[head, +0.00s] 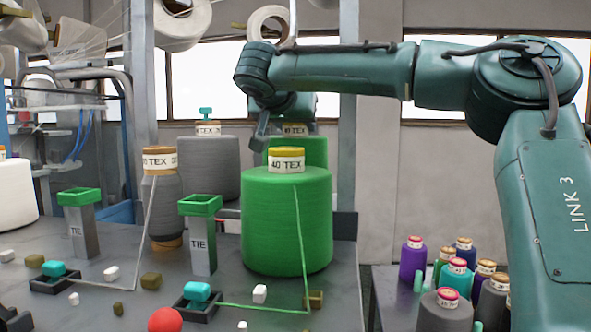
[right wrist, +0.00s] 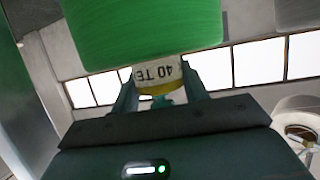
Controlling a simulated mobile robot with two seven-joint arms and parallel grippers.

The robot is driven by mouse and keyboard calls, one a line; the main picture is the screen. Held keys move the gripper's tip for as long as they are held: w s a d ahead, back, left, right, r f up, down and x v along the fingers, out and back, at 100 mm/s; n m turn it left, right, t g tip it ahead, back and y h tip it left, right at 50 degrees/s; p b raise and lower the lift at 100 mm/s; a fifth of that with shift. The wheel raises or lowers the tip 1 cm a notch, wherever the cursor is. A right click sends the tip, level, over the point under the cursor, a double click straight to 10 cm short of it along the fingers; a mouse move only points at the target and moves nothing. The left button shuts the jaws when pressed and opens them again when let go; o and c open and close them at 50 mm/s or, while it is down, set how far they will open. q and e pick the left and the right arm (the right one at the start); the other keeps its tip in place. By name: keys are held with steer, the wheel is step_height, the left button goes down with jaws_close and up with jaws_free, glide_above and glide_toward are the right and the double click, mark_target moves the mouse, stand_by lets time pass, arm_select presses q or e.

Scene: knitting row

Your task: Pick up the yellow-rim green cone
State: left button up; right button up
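Two green cones with "40 TEX" labels show in the head view. The front green cone (head: 286,220) stands on the table with a yellow-orange top. The rear green cone (head: 314,150) is mostly hidden behind it. My right gripper (head: 284,130) is at the rear cone's labelled neck, reaching from above. In the right wrist view, a green cone (right wrist: 145,30) fills the top, upside down, its yellow rim (right wrist: 155,90) showing. My right gripper's fingers (right wrist: 160,80) lie on both sides of its label. Whether they press on it is unclear. My left gripper is out of view.
Grey cones (head: 208,168) (head: 163,210) stand left of the green ones. Two posts marked TIE (head: 202,245) (head: 80,228), a red ball (head: 165,320) and small blocks occupy the front. Several small coloured cones (head: 412,260) stand on a lower surface at the right.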

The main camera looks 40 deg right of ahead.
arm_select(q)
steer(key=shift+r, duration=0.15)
arm_select(e)
jaws_close()
steer(key=shift+r, duration=0.25)
